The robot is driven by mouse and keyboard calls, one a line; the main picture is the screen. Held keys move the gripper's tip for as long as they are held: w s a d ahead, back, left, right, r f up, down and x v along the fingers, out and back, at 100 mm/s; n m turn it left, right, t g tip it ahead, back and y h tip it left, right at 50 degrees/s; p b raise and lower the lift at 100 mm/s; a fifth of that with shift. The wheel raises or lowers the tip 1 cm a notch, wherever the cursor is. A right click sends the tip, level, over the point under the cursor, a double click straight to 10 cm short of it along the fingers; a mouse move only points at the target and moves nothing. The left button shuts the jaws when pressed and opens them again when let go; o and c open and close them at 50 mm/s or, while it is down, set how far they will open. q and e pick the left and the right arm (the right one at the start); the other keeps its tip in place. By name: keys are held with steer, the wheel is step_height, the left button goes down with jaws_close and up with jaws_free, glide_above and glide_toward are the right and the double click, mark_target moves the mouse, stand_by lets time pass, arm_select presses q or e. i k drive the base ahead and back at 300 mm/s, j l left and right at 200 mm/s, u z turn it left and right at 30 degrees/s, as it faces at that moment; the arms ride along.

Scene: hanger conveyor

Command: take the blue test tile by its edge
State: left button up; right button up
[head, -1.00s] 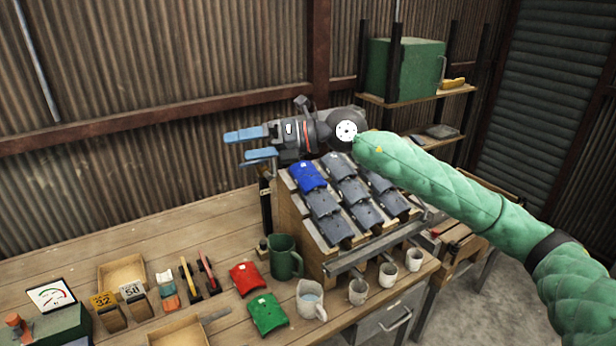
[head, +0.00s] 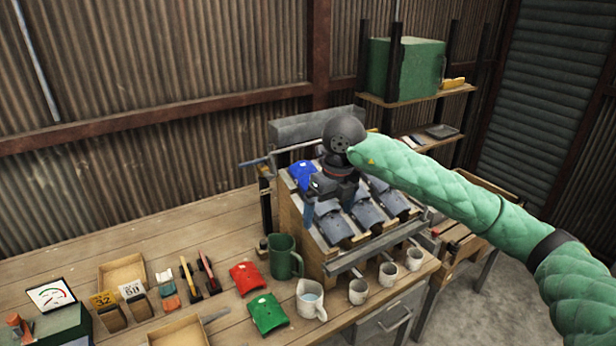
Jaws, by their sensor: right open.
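The blue test tile (head: 300,172) lies on the upper left corner of the sloped tile rack (head: 291,218), among several dark grey tiles (head: 366,214). Its right part is hidden behind my right gripper. My right gripper (head: 329,208) is open and points down over the rack, with its fingers in front of the grey tiles, just right of and below the blue tile. Nothing shows between its fingers. My left gripper is not in view.
A grey bar (head: 315,125) stands behind the rack. The back left of the bench (head: 130,235) is clear.

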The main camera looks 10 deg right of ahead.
mark_target(300, 171)
steer(key=i, duration=1)
